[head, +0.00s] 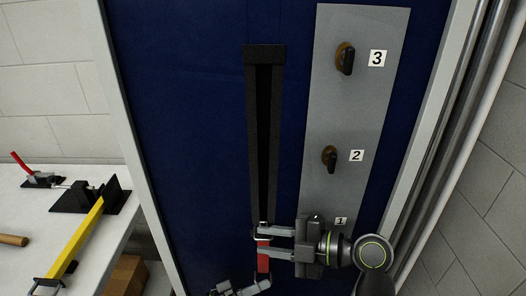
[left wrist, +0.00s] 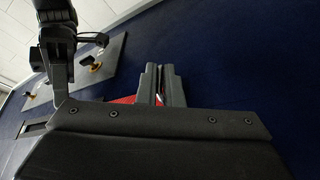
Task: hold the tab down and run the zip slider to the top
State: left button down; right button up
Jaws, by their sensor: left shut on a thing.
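A black zip track (head: 263,130) runs up the blue panel, with a wide black end piece at its top. A small pale metal slider (head: 263,226) sits at the track's bottom end. A red tab (head: 263,262) hangs just below it. My left gripper (head: 264,284) is at the bottom of the head view, shut on the red tab's lower end; in the left wrist view its fingers are close together with red (left wrist: 122,100) beside them. My right gripper (head: 261,241) comes from the right, its two fingers apart, one above the other, around the slider and tab's upper part.
A grey plate with dark knobs (head: 345,58) and number labels stands right of the track. My right gripper's body covers its lower end. A white table (head: 60,200) at left holds a yellow bar (head: 75,243) and clamps. The panel above the slider is clear.

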grip_shut()
